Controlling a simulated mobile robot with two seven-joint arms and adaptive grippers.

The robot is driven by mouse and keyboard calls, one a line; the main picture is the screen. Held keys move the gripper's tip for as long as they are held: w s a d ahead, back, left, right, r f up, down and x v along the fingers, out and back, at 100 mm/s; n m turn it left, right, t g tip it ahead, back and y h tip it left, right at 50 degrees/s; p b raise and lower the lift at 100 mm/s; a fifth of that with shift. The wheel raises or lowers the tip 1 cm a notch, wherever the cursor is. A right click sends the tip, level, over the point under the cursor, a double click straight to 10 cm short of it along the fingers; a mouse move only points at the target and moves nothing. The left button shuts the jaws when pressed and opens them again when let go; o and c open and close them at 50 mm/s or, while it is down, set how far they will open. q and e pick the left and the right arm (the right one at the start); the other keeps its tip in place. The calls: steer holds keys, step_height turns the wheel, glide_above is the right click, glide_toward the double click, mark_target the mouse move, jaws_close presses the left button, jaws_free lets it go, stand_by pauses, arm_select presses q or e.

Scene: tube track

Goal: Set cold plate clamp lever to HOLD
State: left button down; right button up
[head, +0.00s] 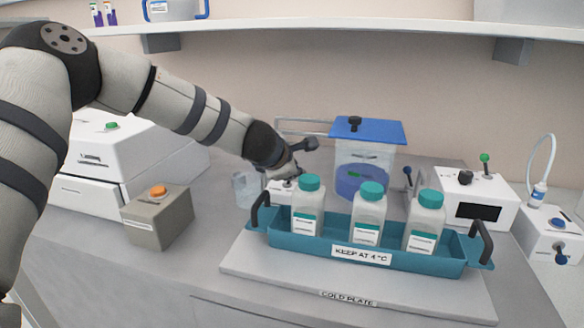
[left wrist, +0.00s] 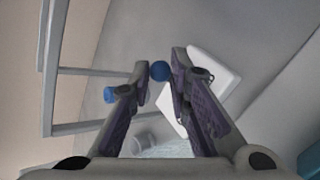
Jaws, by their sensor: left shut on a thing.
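A teal tray labelled KEEP AT 4 °C (head: 300,240) sits on the pale cold plate (head: 265,262) and holds three white bottles with teal caps. My left gripper (head: 292,172) is behind the left bottle (head: 308,212), beside a low white block (head: 281,192) partly hidden by that bottle. In the left wrist view my left gripper (left wrist: 160,75) has its fingers closed on a blue ball knob (left wrist: 160,70), with the white block (left wrist: 225,72) just beyond. The knob appears to be the lever's end. The lever's stem and any HOLD mark are hidden. My right gripper is not in view.
A grey box with an orange button (head: 160,222) and a glass beaker (head: 244,188) stand left of the tray. A blue-lidded clear container (head: 365,150) stands behind it. White devices (head: 476,200) stand at right. A shelf (head: 330,28) spans above.

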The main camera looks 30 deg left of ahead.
arm_select(q)
steer(key=c, duration=1.5)
jaws_free()
steer(key=shift+f, duration=0.1)
steer(key=v, duration=1.2)
steer(key=shift+f, duration=0.1)
